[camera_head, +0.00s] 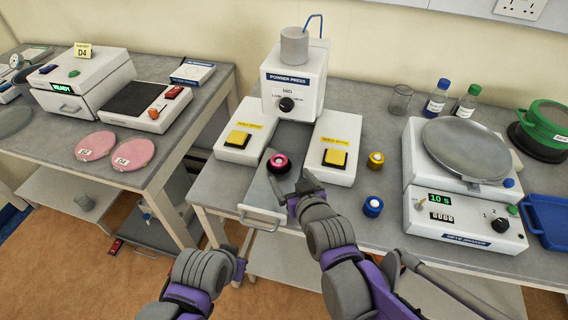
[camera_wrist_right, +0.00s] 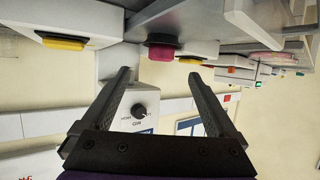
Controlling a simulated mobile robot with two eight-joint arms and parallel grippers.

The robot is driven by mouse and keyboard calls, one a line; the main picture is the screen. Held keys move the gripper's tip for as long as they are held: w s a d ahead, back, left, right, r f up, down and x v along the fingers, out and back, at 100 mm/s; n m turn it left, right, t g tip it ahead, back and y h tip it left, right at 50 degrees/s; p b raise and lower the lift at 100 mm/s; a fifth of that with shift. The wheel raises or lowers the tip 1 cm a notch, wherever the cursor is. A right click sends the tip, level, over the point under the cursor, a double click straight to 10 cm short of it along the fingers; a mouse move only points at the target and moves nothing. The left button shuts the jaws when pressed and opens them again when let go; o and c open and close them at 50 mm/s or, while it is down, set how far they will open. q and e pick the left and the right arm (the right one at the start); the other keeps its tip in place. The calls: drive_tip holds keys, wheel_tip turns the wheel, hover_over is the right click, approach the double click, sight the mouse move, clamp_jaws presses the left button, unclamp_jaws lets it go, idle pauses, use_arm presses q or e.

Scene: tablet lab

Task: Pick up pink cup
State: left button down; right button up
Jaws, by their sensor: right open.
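Yellow-buttoned boxes (camera_head: 245,137) (camera_head: 334,158) flank the plate. A yellow cup (camera_head: 376,160) and a blue cup (camera_head: 373,206) stand to the right. The sieve shaker (camera_head: 462,228) is farther right. A second bench (camera_head: 150,175) with pink discs is at left.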

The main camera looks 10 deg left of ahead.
sight(278, 159)
drive_tip(key=x, duration=0.9)
drive_tip(key=shift+w+a, duration=0.25)
clamp_jaws()
